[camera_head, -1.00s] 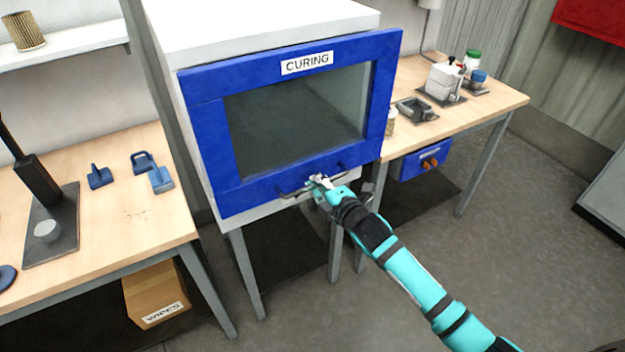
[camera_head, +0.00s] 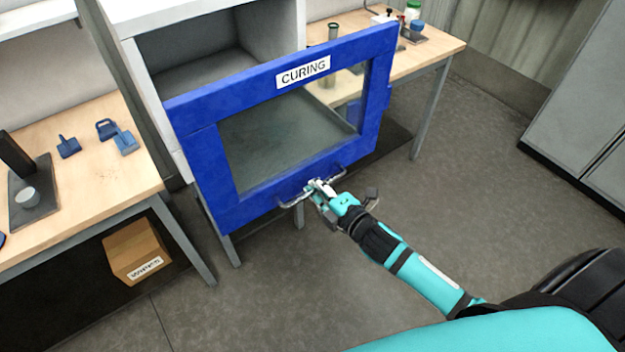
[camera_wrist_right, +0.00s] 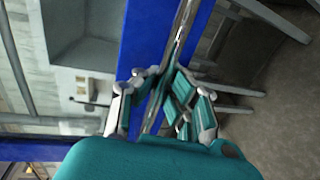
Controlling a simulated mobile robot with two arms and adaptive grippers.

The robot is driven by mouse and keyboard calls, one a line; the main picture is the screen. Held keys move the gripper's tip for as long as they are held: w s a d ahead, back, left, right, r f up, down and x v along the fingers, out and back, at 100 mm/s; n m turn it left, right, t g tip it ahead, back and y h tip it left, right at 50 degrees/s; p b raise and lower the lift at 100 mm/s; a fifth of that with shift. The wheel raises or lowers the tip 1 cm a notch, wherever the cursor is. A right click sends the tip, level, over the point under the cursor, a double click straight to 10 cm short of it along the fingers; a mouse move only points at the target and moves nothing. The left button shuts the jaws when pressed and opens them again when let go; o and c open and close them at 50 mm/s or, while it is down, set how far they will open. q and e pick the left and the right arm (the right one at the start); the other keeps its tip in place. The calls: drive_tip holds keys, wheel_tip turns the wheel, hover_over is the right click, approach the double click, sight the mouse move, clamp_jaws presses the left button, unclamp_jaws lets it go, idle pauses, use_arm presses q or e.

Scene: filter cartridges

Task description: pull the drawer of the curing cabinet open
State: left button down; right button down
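The curing cabinet (camera_head: 128,45) is a white box on legs. My right gripper (camera_head: 318,187) is at the middle of the handle. In the right wrist view its fingers (camera_wrist_right: 160,95) lie on both sides of the bar, closed around it. My left gripper is not in view.
A wooden bench (camera_head: 70,205) with blue parts stands at the left, with a cardboard box (camera_head: 135,250) beneath it. Another bench (camera_head: 440,45) stands behind at the right. A grey cabinet (camera_head: 575,85) is at the far right. The floor (camera_head: 290,290) before the drawer is clear.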

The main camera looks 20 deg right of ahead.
drive_tip(key=shift+s, duration=0.15)
drive_tip(key=c, duration=1.3)
unclamp_jaws()
drive_tip(key=shift+c, duration=0.2)
drive_tip(key=v, duration=1.2)
drive_tip(key=shift+d+f, duration=0.1)
